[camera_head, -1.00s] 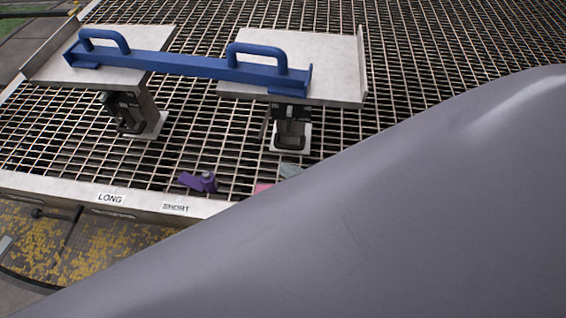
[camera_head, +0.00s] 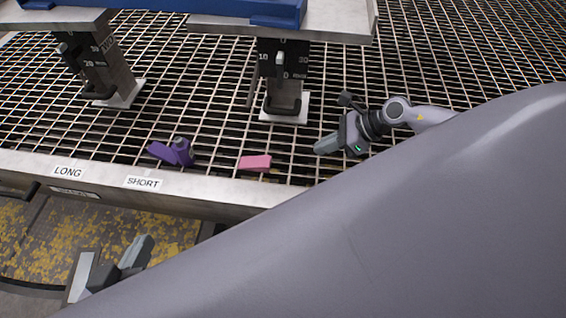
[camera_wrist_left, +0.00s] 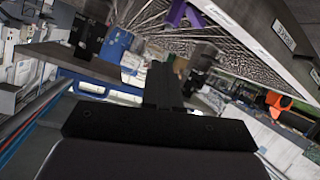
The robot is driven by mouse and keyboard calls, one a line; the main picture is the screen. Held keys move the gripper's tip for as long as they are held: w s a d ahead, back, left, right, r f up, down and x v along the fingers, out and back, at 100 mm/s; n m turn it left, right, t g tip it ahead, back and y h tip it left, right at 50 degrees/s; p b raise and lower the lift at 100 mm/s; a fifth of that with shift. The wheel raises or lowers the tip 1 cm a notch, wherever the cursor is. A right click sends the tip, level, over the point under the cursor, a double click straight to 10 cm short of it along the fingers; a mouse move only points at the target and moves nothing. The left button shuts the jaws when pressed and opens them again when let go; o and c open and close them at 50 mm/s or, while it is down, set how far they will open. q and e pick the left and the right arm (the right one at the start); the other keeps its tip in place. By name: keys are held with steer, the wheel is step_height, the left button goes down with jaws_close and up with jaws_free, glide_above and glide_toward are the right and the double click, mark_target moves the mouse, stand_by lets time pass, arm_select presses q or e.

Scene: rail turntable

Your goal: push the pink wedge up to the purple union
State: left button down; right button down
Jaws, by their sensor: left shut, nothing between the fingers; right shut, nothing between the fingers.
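The pink wedge (camera_head: 255,162) lies on the grating near its front edge. The purple union (camera_head: 172,152) lies to its left, with a clear gap between them. The purple union also seems to show at the top of the left wrist view (camera_wrist_left: 175,13), cut off. My right gripper (camera_head: 328,143) is shut and empty, low over the grating to the right of the pink wedge, apart from it. My left gripper (camera_head: 136,252) is shut and empty at the lower left, in front of the grating's edge. Its dark fingers show in the left wrist view (camera_wrist_left: 162,84).
A metal front rail (camera_head: 100,182) carries LONG and SHORT labels. Two posts with gauges (camera_head: 285,85) stand behind the wedge and union, under plates and a blue bar (camera_head: 240,8). My large grey arm link covers the lower right. Grating between wedge and union is bare.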

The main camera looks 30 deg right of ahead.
steer(key=b, duration=0.4)
glide_toward(271, 163)
step_height(271, 163, down, 4)
steer(key=shift+r, duration=0.15)
steer(key=w+a, duration=0.2)
steer(key=shift+a, duration=0.35)
steer(key=shift+w+a, duration=0.3)
steer(key=shift+a, duration=0.05)
arm_select(q)
steer(key=shift+f+t+h, duration=0.3)
steer(key=shift+t, duration=0.2)
